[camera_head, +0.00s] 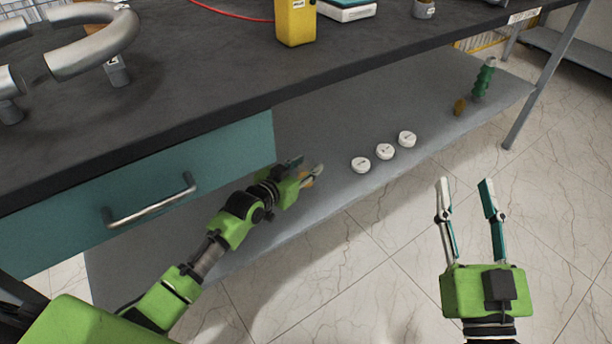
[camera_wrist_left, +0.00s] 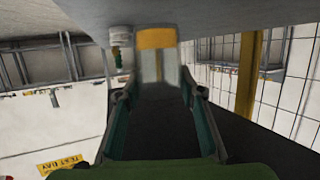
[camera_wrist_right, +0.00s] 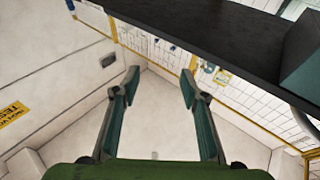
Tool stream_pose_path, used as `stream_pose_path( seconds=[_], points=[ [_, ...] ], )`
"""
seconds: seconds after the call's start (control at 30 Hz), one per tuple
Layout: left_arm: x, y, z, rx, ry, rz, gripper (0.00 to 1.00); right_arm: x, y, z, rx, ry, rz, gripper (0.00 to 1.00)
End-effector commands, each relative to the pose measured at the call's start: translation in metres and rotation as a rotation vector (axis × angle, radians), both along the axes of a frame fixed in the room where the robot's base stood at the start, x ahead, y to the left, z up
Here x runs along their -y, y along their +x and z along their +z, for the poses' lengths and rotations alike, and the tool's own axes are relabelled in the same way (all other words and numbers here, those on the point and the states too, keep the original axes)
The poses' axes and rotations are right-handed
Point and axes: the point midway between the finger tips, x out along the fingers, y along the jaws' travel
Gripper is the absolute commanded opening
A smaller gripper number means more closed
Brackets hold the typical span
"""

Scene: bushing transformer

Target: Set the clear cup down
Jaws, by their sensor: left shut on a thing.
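My left gripper (camera_head: 308,168) is over the lower grey shelf, just beyond the drawer's right end. It is shut on the clear cup, which shows in the left wrist view (camera_wrist_left: 151,68) as a see-through body with an orange band at one end. In the head view only a little orange (camera_head: 307,182) shows beside the fingers; the rest of the cup is hidden. The orange end is close to the shelf surface, but I cannot tell whether it touches. My right gripper (camera_head: 464,183) is open and empty above the tiled floor, in front of the shelf.
Three white round discs (camera_head: 384,151) lie on the lower shelf (camera_head: 335,125), right of my left gripper. A green ribbed insulator (camera_head: 484,78) and a small amber piece (camera_head: 459,106) stand farther right. The dark worktop (camera_head: 190,90) and teal drawer (camera_head: 240,150) overhang the shelf.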

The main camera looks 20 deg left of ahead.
Motion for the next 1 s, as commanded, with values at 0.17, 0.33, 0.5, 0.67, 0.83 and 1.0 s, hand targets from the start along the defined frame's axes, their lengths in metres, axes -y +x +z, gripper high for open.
stream_pose_path(
  seconds=[0.17,0.33,0.5,0.67,0.83,1.0],
  points=[
    [-0.002,0.006,-0.014,-0.001,0.001,0.0,0.15,-0.001,-0.011,0.028,0.147,0.041,0.009,0.4],
    [-0.002,0.005,-0.03,-0.001,0.001,0.001,0.15,0.0,-0.029,0.058,0.309,0.087,0.019,0.4],
    [-0.002,0.005,-0.036,0.001,0.0,0.001,0.15,0.001,-0.041,0.075,0.396,0.112,0.023,0.4],
    [-0.002,0.005,-0.036,0.001,0.0,0.001,0.15,0.001,-0.043,0.077,0.407,0.115,0.023,0.4],
    [-0.002,0.005,-0.037,0.0,0.0,0.001,0.15,0.002,-0.043,0.077,0.408,0.116,0.023,0.4],
    [-0.002,0.005,-0.038,0.0,0.001,0.001,0.51,0.002,-0.045,0.08,0.424,0.119,0.023,0.4]
  ],
)
